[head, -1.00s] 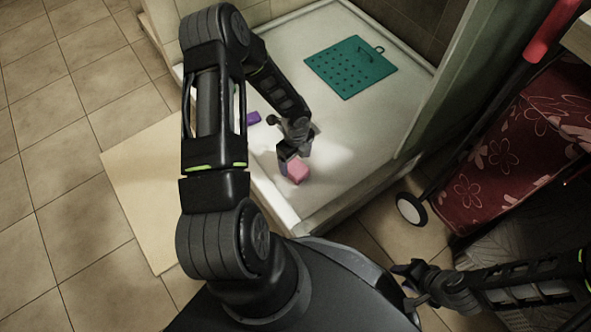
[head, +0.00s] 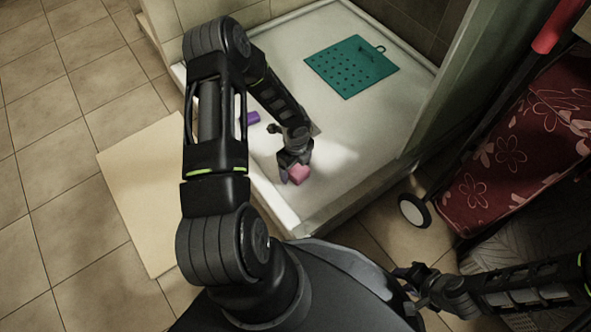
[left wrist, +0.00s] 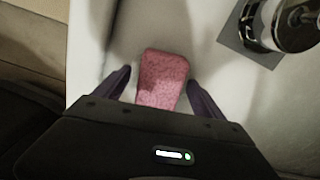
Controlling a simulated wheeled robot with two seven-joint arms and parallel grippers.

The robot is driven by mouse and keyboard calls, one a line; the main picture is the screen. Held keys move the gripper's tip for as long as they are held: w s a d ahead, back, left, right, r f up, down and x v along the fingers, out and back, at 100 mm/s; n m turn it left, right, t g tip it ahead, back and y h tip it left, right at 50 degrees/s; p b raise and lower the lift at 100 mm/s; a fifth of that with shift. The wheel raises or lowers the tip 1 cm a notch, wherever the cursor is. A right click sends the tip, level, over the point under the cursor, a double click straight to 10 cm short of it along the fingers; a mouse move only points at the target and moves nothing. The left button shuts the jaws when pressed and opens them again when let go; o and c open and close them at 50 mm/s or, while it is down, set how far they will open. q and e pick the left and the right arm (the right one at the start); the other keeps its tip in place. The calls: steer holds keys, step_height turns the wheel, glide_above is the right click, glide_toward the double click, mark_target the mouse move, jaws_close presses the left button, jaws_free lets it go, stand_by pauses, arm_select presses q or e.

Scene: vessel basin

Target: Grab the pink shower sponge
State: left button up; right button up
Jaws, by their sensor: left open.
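The pink shower sponge (head: 299,173) is a small pink block on the white shower tray (head: 335,190), near the tray's front edge. In the left wrist view the sponge (left wrist: 163,78) lies between the two dark fingers, with a gap on each side. My left gripper (head: 292,172) is open, right at the sponge, and it also shows in the left wrist view (left wrist: 160,82). The sponge's near end is hidden by the gripper body. My right gripper (head: 405,277) is at the lower right, well away from the tray; its jaw state is unclear.
A green perforated mat (head: 352,66) lies at the back of the tray. A metal drain fitting (left wrist: 262,25) stands near the sponge. A red flowered trolley bag (head: 510,150) with a white wheel (head: 414,210) stands at right.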

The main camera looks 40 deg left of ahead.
mark_target(296, 167)
arm_select(q)
steer(key=c, duration=1.4)
step_height(296, 167, up, 10)
steer(key=p, duration=0.4)
steer(key=shift+p, duration=0.4)
